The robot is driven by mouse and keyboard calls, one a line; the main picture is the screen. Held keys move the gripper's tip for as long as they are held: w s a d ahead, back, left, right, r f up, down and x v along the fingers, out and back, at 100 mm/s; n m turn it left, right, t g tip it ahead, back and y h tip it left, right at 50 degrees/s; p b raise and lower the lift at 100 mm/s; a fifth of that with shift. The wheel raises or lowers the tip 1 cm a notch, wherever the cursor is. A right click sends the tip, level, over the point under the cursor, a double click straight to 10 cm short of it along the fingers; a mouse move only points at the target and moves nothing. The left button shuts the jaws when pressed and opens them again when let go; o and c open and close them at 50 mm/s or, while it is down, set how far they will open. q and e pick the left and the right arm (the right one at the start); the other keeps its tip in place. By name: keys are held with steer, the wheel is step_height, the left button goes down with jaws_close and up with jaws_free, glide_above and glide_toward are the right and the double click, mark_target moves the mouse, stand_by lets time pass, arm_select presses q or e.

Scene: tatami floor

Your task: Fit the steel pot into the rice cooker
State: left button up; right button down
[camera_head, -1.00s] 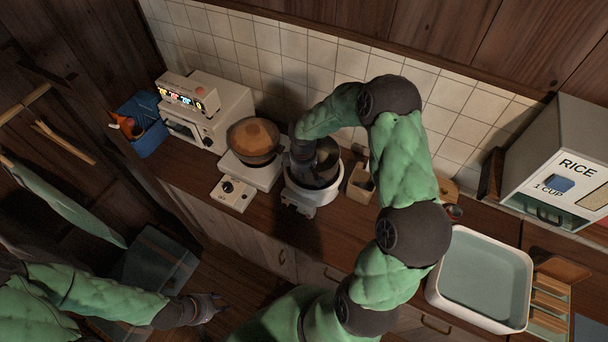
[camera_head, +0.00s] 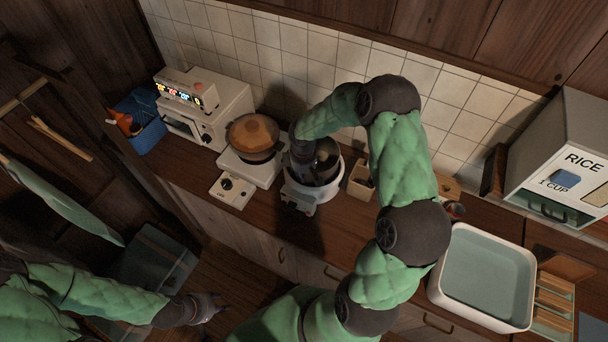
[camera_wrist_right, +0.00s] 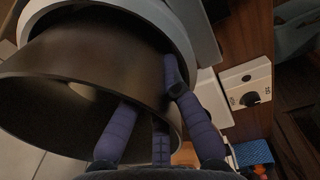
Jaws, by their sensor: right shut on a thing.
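The steel pot (camera_head: 324,168) is dark and sits at the mouth of the white rice cooker (camera_head: 318,192), within its rim. How deep it sits is hard to tell. In the right wrist view the pot (camera_wrist_right: 60,75) fills the upper left, with the cooker's pale rim (camera_wrist_right: 187,25) around its far side. My right gripper (camera_wrist_right: 150,95) is shut on the pot's wall, fingers on both sides of it; in the head view the hand (camera_head: 303,150) is over the cooker's left side. My left gripper (camera_head: 218,306) is low at left, away from the counter; its jaw opening is unclear.
Left of the cooker, a pot with a brown lid (camera_head: 252,134) stands on a white stove (camera_head: 243,172). A white oven (camera_head: 210,105) and a blue basket (camera_head: 146,132) are further left. A wooden box (camera_head: 361,181) is close on the right; a sink basin (camera_head: 484,275) lies beyond.

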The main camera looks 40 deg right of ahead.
steer(key=shift+f, duration=0.2)
stand_by(0.7)
steer(key=c, duration=1.3)
jaws_free()
steer(key=shift+f, duration=0.1)
steer(key=shift+s+a, duration=0.1)
steer(key=r, duration=1.2)
steer(key=shift+a+r, duration=0.1)
steer(key=shift+a, duration=0.1)
